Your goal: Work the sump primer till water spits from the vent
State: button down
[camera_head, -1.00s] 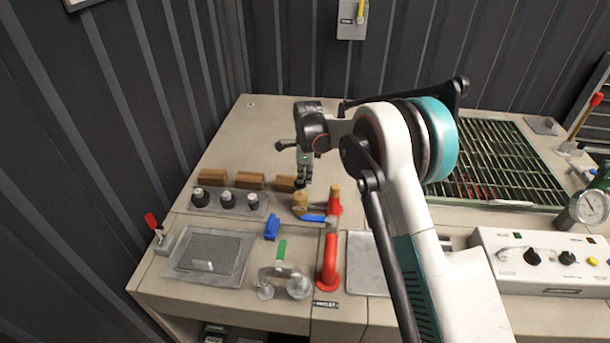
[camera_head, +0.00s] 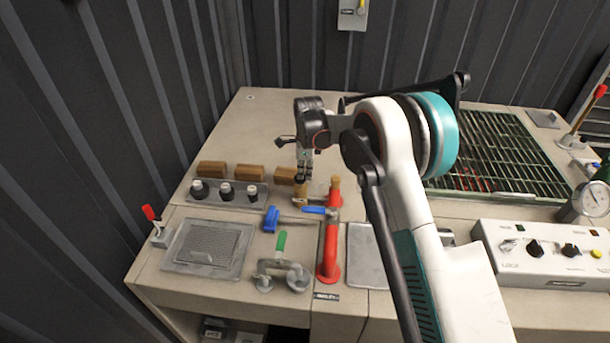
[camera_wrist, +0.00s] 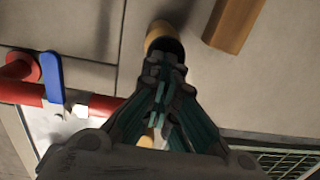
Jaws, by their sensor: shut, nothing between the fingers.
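A short tan cylinder (camera_head: 300,191) stands upright on the bench, left of a red pipe (camera_head: 329,252) with a tan top. My gripper (camera_head: 302,178) points down, right at the cylinder's top. In the wrist view the shut fingertips (camera_wrist: 166,58) cover part of the cylinder (camera_wrist: 163,35); I cannot tell whether they touch it. Nothing is between the fingers. A blue lever (camera_head: 314,210) sits by the red pipe, and it also shows in the wrist view (camera_wrist: 53,77). No label identifies the primer or vent, and I see no water.
Several wooden blocks (camera_head: 249,173) and a plate of black knobs (camera_head: 227,191) lie left of my gripper. In front are a blue handle (camera_head: 271,219), a green-handled fitting (camera_head: 281,243) and a mesh plate (camera_head: 208,246). A control box (camera_head: 540,254) and green grating (camera_head: 500,150) are right.

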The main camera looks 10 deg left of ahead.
notch_tip(320, 180, up, 11)
jog(key=shift+s+d, duration=0.2)
jog(key=shift+d, duration=0.1)
jog(key=shift+s+f, duration=0.1)
jog(key=shift+f, duration=0.05)
dwell(1.0)
